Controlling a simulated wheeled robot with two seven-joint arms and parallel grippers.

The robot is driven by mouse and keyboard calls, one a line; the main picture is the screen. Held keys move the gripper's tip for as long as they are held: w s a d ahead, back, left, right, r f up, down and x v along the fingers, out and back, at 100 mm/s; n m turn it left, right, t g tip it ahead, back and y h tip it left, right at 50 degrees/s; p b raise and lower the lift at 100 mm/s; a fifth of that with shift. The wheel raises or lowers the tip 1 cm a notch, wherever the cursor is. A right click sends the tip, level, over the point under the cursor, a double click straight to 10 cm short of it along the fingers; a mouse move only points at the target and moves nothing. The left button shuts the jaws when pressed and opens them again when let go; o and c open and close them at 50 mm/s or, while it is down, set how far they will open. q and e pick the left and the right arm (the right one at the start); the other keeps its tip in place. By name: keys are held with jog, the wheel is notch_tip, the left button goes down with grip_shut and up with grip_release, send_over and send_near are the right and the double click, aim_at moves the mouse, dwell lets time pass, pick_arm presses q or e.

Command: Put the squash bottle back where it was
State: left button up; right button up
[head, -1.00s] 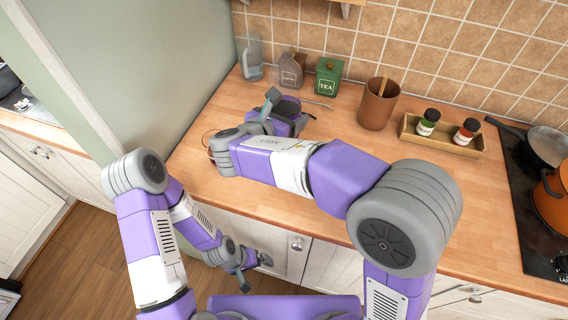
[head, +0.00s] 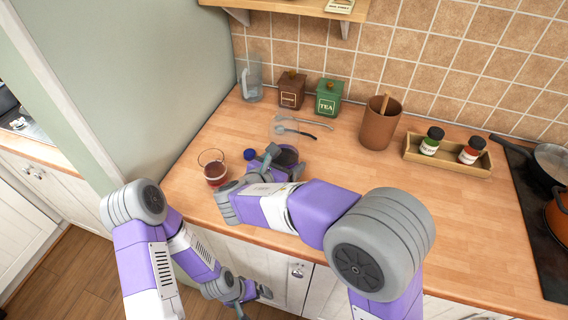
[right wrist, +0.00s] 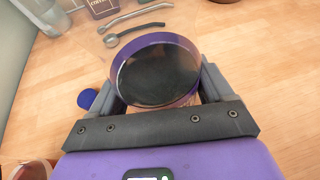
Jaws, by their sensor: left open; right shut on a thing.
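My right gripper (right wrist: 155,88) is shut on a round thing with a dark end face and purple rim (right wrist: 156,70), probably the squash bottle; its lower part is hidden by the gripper. In the head view my right gripper (head: 272,157) is low over the counter, right of a glass of red drink (head: 215,173). A blue cap (head: 250,154) lies between them, left of the gripper in the right wrist view (right wrist: 87,98). I cannot tell whether the held thing touches the counter. My left gripper (head: 252,291) is open and empty, low in front of the cupboards.
A clear jug (head: 249,80), a brown canister (head: 291,90) and a green tea canister (head: 328,98) stand along the wall. Utensils (head: 296,132) lie behind my right gripper. A brown pot (head: 380,122) and a spice tray (head: 446,157) stand right. The front-right counter is clear.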

jog(key=shift+f, duration=0.1)
jog(key=o, duration=1.3)
jog(key=shift+s+a+r, duration=0.15)
jog(key=shift+r, duration=0.15)
jog(key=p+v, duration=0.3)
jog(key=v, duration=0.8)
jog(key=shift+s+a, duration=0.2)
jog(key=shift+s, duration=0.05)
